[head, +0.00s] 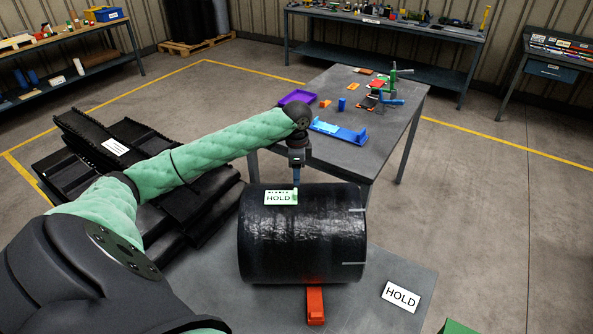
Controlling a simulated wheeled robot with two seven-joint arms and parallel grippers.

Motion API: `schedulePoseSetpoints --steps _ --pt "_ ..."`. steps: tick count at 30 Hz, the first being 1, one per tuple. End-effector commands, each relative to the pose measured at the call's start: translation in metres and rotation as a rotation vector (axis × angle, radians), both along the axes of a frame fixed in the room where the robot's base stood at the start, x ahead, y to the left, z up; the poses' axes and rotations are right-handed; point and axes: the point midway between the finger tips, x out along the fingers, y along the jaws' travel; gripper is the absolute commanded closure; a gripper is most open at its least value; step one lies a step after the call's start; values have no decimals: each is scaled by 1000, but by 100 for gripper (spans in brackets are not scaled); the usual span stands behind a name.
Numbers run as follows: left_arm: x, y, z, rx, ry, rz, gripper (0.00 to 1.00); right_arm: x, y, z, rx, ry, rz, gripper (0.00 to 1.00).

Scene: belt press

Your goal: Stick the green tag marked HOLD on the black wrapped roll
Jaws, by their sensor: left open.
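The black wrapped roll (302,240) lies on its side on the grey table in front of me. The green tag marked HOLD (281,198), with a white panel, lies against the upper left of the roll's surface, its lettering facing me. My left gripper (296,184) points down at the tag's upper right edge, just above the roll. It is open; its fingertips are small, and I cannot tell whether they touch the tag. My right gripper is not in view.
A white card marked HOLD (401,296) lies on the near table, right of the roll. A red wedge (315,305) sits at the roll's front. Black slatted parts (115,146) lie to the left.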

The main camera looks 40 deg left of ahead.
Motion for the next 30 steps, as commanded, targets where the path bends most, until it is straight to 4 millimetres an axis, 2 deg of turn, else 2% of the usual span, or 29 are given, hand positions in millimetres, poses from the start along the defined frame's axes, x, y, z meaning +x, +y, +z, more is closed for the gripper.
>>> schedulePoseSetpoints --steps 12,30 --pt "0 0 18 0 0 0 45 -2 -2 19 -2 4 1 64" --pt "0 0 41 1 -1 0 45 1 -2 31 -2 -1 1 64"
